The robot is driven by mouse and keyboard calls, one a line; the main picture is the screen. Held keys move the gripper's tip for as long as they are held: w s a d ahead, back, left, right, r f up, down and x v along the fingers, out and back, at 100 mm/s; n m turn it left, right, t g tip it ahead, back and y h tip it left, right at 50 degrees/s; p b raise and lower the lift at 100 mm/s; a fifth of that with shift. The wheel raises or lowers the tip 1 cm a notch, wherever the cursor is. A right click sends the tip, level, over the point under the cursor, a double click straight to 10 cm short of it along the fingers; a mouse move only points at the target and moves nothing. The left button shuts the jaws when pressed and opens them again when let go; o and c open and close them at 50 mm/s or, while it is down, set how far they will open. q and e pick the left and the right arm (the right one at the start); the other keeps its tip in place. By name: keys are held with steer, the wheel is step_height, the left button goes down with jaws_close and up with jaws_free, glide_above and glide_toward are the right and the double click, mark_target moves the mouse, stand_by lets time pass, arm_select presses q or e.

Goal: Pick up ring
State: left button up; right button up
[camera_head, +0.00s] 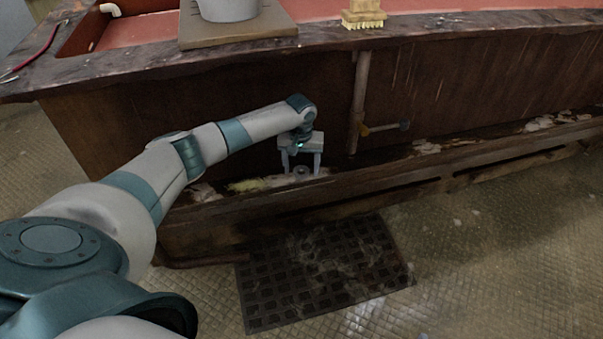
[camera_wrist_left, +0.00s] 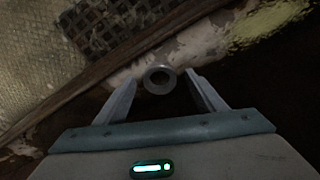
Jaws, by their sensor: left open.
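A small grey ring (camera_wrist_left: 159,80) shows in the left wrist view, between the tips of my left gripper (camera_wrist_left: 158,92). In the head view the ring (camera_head: 300,171) is a small grey shape low between the two fingers of my left gripper (camera_head: 301,168). The gripper is open and points down at the ledge along the base of the wooden counter. A gap shows on each side of the ring in the wrist view. I cannot tell how high the fingertips are above the ledge. My right gripper is not in view.
A wooden counter panel (camera_head: 215,120) rises behind the gripper. A vertical pipe (camera_head: 359,100) with a side valve (camera_head: 385,128) stands right of it. A dark rubber mat (camera_head: 325,270) lies on the floor. A yellow brush (camera_head: 363,17) and a bucket (camera_head: 228,8) sit on top.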

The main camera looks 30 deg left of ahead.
arm_select(q)
steer(key=shift+c, duration=0.6)
steer(key=c, duration=1)
steer(key=shift+c, duration=0.2)
steer(key=shift+r, duration=0.2)
